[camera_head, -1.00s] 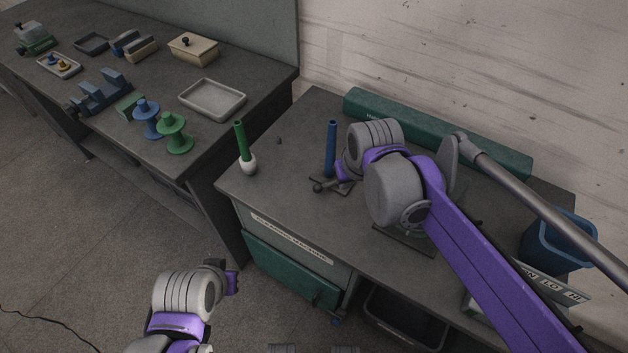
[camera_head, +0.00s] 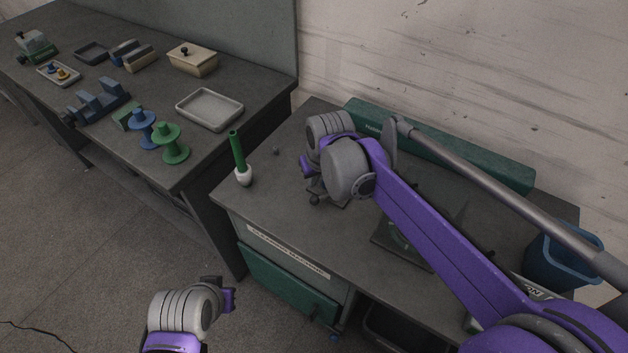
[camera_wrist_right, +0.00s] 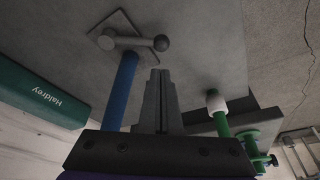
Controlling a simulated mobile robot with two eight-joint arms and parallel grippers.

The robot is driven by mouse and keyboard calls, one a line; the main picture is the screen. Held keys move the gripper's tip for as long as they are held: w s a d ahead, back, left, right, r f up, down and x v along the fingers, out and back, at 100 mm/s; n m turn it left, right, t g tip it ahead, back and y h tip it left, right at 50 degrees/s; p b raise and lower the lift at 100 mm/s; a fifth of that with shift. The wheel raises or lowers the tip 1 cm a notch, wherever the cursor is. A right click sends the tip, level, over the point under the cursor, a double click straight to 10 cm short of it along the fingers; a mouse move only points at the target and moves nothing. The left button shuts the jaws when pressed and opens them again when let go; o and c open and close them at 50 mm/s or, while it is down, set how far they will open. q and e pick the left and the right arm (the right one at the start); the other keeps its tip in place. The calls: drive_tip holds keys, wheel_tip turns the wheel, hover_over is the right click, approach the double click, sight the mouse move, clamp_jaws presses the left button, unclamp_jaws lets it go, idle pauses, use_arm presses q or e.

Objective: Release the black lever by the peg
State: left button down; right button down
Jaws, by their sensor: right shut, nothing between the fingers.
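The dark lever (camera_wrist_right: 128,42) with a round ball knob lies on a small square plate at the foot of the blue peg (camera_wrist_right: 120,92) in the right wrist view. In the head view only part of the lever (camera_head: 316,198) shows below my right wrist, and the blue peg is hidden behind my arm. My right gripper (camera_wrist_right: 158,76) is shut and empty, its fingertips beside the blue peg and apart from the knob. My left gripper (camera_head: 222,286) is low at the front, away from the bench; its fingers are unclear.
A green peg in a white round base (camera_head: 243,176) stands left of the lever. A long green box (camera_head: 450,150) lies along the wall and a blue bin (camera_head: 565,255) stands at the right. Spools (camera_head: 172,145) and a tray (camera_head: 210,108) are on the left table.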

sight(315, 201)
drive_tip(key=x, duration=0.7)
drive_tip(key=shift+w+a+f+b, duration=0.1)
drive_tip(key=shift+f+b, duration=0.2)
drive_tip(key=shift+s+n, duration=0.4)
drive_tip(key=shift+n, duration=0.1)
drive_tip(key=shift+s+d+n+g+y, duration=0.15)
drive_tip(key=shift+s+d+n+y, duration=0.1)
drive_tip(key=shift+s+n, duration=0.25)
drive_tip(key=shift+s+d+n+g+y, duration=0.15)
drive_tip(key=shift+s+n+y, duration=0.15)
drive_tip(key=shift+n, duration=0.3)
drive_tip(key=shift+s+d, duration=0.1)
drive_tip(key=shift+s, duration=0.25)
drive_tip(key=shift+s+d, duration=0.6)
drive_tip(key=shift+s, duration=0.25)
drive_tip(key=shift+s+d, duration=0.7)
drive_tip(key=shift+d, duration=0.1)
drive_tip(key=shift+s+d, duration=0.3)
drive_tip(key=shift+d, duration=0.4)
drive_tip(key=shift+s+d, duration=0.3)
drive_tip(key=shift+d, duration=0.5)
drive_tip(key=shift+s+d, duration=0.1)
drive_tip(key=shift+d, duration=0.1)
